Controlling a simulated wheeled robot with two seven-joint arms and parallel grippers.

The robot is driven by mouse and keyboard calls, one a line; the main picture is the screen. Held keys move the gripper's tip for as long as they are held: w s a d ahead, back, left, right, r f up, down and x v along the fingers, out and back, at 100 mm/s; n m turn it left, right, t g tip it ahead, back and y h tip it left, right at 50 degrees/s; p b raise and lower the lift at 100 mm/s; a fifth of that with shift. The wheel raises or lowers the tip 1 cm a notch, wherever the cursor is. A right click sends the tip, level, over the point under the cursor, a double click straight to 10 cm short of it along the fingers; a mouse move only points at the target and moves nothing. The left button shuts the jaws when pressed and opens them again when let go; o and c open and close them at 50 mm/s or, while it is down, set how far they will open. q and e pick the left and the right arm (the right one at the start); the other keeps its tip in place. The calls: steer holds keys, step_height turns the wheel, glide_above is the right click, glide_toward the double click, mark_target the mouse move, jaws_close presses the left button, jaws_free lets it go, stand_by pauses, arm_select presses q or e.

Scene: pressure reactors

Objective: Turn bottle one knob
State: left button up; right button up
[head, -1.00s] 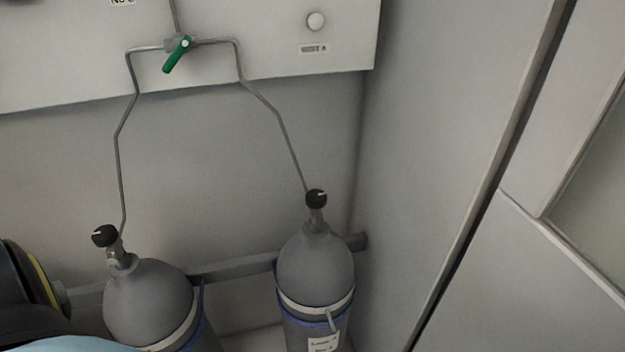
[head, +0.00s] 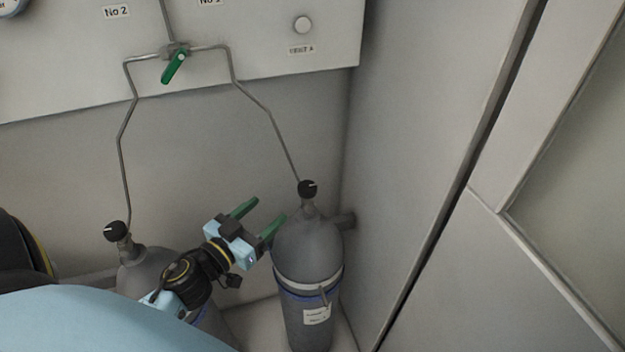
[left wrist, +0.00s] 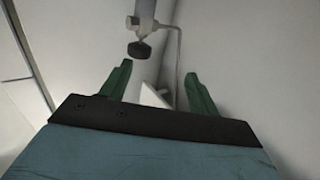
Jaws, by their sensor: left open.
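Two grey gas bottles stand side by side, each with a black knob on its valve. The right bottle (head: 308,250) has its knob (head: 307,189) at the top, with a pale mark on it. The left bottle (head: 145,270) has its knob (head: 115,231); my left arm partly hides this bottle. I cannot read which one is bottle one. My left gripper (head: 269,209) is open and empty, left of and below the right bottle's knob. In the left wrist view a black knob (left wrist: 139,50) shows beyond the open green fingers, apart from them. My right gripper is not in view.
Thin metal pipes (head: 122,150) rise from both bottles to a green-handled valve (head: 174,67) on the wall panel (head: 60,80). A grey wall (head: 420,120) stands close to the right of the right bottle.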

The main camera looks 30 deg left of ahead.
mark_target(314, 183)
arm_select(q)
steer(key=w+d+h, duration=0.1)
steer(key=w, duration=0.3)
steer(key=w+d+m+h+p, duration=0.1)
steer(key=w+d, duration=0.1)
steer(key=w, duration=0.2)
steer(key=w+d+r+m+h, duration=0.1)
steer(key=w, duration=0.3)
steer(key=shift+w+d, duration=0.15)
steer(key=shift+d, duration=0.15)
steer(key=c, duration=1)
steer(key=shift+o, duration=0.2)
